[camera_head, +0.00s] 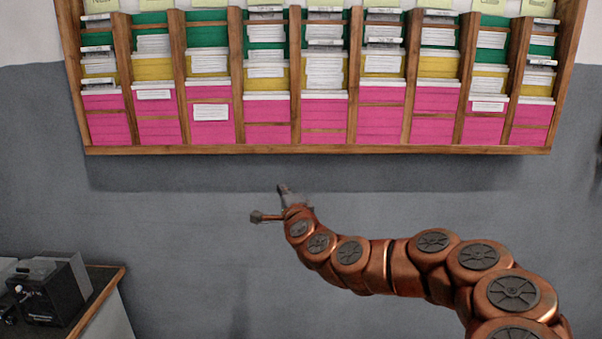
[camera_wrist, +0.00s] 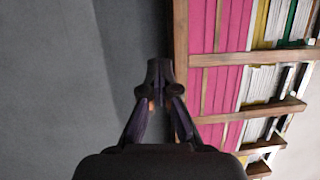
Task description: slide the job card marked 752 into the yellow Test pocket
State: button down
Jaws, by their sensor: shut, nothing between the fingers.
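A wooden wall rack (camera_head: 320,150) holds columns of pink, yellow and green pockets filled with white cards. One yellow pocket (camera_head: 151,69) shows in the second column from the left. The column labels and card numbers are too small to read, so I cannot tell which card is 752 or which column is Test. My gripper (camera_head: 268,204) is below the rack's lower edge, left of its middle, in front of the grey wall. In the wrist view my gripper (camera_wrist: 160,75) is shut and empty, close beside the rack's wooden edge in the picture.
A black box-shaped device (camera_head: 50,290) stands on a wood-edged bench (camera_head: 105,290) at the lower left. The wall (camera_head: 190,240) below the rack is bare. Some white cards stick forward from the pink pockets.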

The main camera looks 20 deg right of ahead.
jog(key=w+a+f, duration=0.2)
jog(key=a+f, duration=0.2)
jog(key=f, duration=0.1)
jog(key=shift+w+a+y, duration=0.2)
jog(key=shift+w+y, duration=0.1)
dwell(0.4)
jog(key=shift+f, duration=0.35)
